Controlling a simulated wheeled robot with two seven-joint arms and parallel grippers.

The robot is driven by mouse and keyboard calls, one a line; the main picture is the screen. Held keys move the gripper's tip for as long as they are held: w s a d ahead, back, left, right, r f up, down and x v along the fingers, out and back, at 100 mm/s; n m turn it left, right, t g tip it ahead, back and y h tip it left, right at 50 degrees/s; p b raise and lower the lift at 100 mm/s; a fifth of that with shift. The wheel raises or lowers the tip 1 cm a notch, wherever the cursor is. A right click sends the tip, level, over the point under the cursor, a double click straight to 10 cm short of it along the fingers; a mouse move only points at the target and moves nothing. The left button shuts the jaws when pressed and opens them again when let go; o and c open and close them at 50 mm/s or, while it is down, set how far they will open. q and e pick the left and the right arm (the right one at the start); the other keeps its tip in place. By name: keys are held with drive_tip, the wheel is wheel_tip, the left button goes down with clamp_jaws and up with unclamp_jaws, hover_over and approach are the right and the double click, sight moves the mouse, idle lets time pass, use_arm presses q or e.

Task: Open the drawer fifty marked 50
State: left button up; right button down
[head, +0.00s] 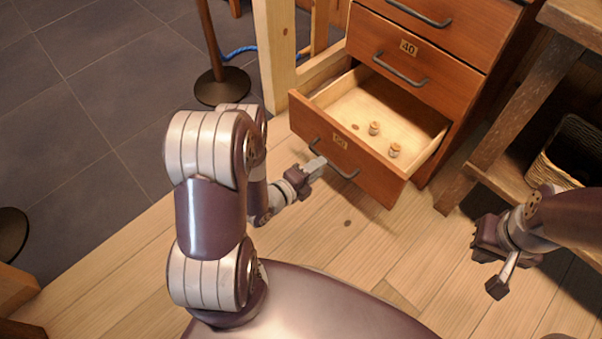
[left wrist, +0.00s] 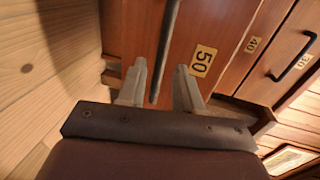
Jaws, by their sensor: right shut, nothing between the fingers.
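The drawer marked 50 (head: 345,155) is the lowest drawer of the wooden cabinet and stands pulled out, with its inside showing. Its grey bar handle (head: 345,173) is on the front, below the number plate (head: 339,139). The plate 50 (left wrist: 202,61) is beside the fingers. My right gripper (head: 484,250) is shut and empty, away from the cabinet at the right.
The drawer marked 40 (head: 415,60) above is shut. A wooden bench (head: 510,115) with a wicker basket (head: 570,150) is at the right. A post base (head: 222,87) stands at the left. The floor before the drawer is clear.

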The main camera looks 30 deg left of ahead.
use_arm(q)
drive_tip(key=p+v, duration=0.2)
drive_tip(key=v, duration=0.6)
